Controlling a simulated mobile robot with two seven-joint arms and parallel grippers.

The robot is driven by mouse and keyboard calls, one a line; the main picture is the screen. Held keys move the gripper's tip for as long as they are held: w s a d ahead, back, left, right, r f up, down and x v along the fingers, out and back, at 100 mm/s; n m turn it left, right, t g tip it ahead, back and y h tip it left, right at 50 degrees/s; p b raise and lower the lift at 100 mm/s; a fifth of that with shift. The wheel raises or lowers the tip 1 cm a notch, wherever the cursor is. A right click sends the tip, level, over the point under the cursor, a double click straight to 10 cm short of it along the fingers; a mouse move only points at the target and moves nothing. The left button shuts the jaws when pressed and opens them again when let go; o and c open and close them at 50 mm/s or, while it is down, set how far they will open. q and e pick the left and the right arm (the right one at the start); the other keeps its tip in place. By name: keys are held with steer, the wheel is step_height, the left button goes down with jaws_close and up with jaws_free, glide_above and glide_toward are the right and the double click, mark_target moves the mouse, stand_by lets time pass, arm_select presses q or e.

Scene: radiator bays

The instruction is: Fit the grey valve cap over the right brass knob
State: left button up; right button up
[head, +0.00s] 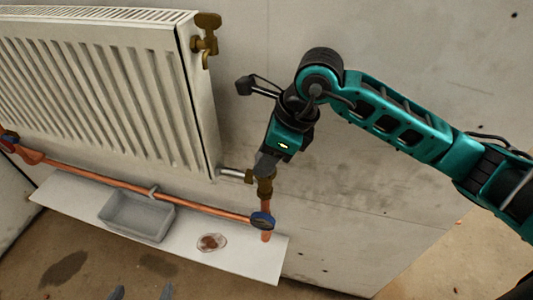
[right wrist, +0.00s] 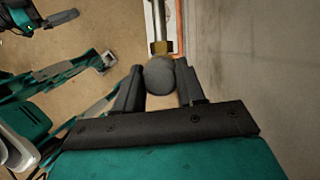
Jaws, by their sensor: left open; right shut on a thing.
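The grey valve cap (right wrist: 160,76) is round and dark grey, between the fingers of my right gripper (right wrist: 159,69). In the head view my right gripper (head: 267,160) comes down from above at the radiator's lower right corner, and the cap is mostly hidden by it. The right brass knob (head: 265,187) is directly below, on the copper pipe. In the right wrist view the brass (right wrist: 160,47) shows just beyond the cap; I cannot tell whether the cap sits over it. My left gripper (head: 142,293) shows only its two spread, empty fingertips at the bottom edge.
The white radiator (head: 205,110) is on the wall, with a brass valve (head: 207,40) at its upper right. A copper pipe (head: 110,180) runs below to a blue wheel (head: 262,220). A white board (head: 260,262) bears a grey tray (head: 138,216) and a small dish (head: 212,243).

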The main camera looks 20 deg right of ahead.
steer(key=shift+f, duration=0.15)
steer(key=shift+f+b, duration=0.15)
steer(key=shift+b, duration=0.3)
steer(key=o, duration=1.2)
steer(key=shift+c, duration=0.2)
steer(key=shift+o, duration=0.5)
steer(key=o, duration=0.4)
steer(key=shift+c, duration=0.2)
